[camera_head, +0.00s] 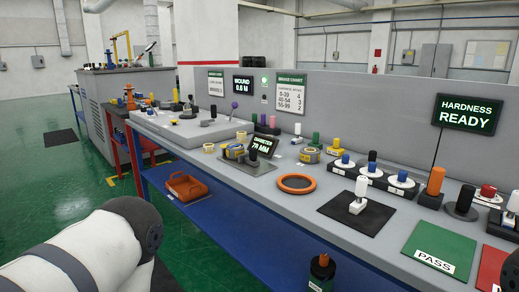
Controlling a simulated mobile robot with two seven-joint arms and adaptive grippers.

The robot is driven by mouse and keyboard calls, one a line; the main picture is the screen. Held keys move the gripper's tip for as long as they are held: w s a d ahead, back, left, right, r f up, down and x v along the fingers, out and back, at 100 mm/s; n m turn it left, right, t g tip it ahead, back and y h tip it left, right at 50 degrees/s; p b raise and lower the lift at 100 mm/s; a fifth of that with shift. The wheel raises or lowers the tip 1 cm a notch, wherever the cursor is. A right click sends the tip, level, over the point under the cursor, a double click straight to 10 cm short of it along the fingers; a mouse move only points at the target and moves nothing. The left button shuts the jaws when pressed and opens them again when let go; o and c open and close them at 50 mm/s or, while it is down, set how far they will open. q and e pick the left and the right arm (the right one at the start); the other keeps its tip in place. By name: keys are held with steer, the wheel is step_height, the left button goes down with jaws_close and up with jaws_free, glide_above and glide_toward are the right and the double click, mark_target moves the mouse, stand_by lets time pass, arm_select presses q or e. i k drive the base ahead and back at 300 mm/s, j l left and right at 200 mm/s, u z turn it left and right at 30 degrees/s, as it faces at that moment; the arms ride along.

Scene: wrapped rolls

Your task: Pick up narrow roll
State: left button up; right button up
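Several rolls lie on the grey workbench (262,183). A yellow and dark roll (235,152) sits left of the small "78 ABM"-like display, and a yellow-grey roll (309,155) lies farther right. Small cream rolls (209,148) lie near the bench's middle left, one of them (241,136) farther back. I cannot tell which is the narrow roll. A white arm link of mine with a dark joint fills the lower left. Neither gripper can be made out.
An orange ring (296,183) lies near the bench's front edge. A white-topped post (358,196) stands on a black mat. A green PASS mat (439,249) lies at right. An orange tray (186,185) sits on the blue lower shelf (240,222). Several coloured cylinders line the bench.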

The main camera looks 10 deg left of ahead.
mark_target(232, 150)
steer(key=i+j+z, duration=0.4)
steer(key=i+j, duration=0.2)
steer(key=j, duration=1.45)
steer(key=i+j+z, duration=0.25)
steer(key=j+z, duration=0.2)
steer(key=j, duration=1.75)
steer(key=j+z, duration=0.4)
steer(key=j, duration=1.8)
